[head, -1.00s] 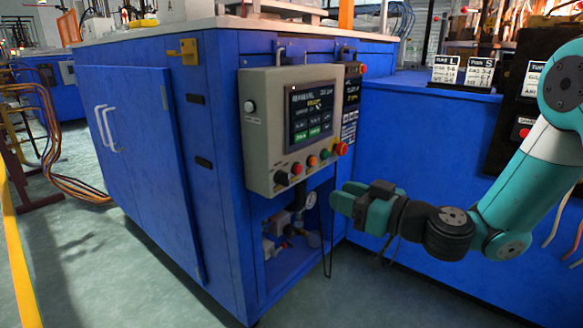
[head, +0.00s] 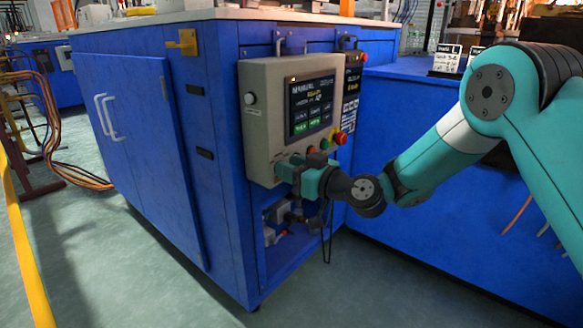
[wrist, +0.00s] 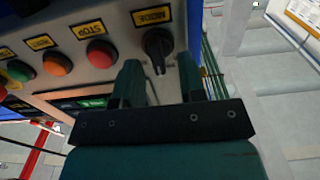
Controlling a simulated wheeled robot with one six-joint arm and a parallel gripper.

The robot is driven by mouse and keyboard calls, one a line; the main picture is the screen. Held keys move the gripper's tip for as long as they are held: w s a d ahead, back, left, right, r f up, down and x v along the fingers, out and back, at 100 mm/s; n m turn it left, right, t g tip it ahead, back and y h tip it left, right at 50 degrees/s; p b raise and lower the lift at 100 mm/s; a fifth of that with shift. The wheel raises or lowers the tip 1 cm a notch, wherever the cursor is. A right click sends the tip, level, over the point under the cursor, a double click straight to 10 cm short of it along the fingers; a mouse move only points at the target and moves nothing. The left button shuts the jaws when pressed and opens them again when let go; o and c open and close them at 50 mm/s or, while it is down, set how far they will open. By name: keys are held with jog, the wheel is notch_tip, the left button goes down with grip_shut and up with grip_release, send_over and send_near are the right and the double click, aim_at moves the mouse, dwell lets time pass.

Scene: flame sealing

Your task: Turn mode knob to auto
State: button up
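The black mode knob (wrist: 157,44) sits under a yellow label (wrist: 152,17) on the grey control panel (head: 262,135). In the wrist view its pointer ridge runs roughly up and down the picture. My gripper (head: 284,172) is at the panel's lower left corner and hides the knob in the head view. In the wrist view its two fingers are spread, one on each side of the knob's lower end, with gaps visible. The panel screen (head: 312,105) appears to read MANUAL in its top line.
Beside the knob are a red stop button (wrist: 100,54), an orange button (wrist: 57,63) and a green button (wrist: 20,71). A red emergency button (head: 341,138) protrudes at the panel's right. Below is an open bay with pipes (head: 277,213).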

grip_shut()
jog(key=shift+m, duration=0.4)
jog(key=shift+w+d+f+m+p, duration=0.15)
jog(key=shift+m+p, duration=0.65)
jog(key=shift+m, duration=1.25)
jog(key=shift+w+d+m+p, duration=0.2)
jog(key=shift+m+p, duration=0.55)
jog(key=shift+m, duration=1.3)
grip_release()
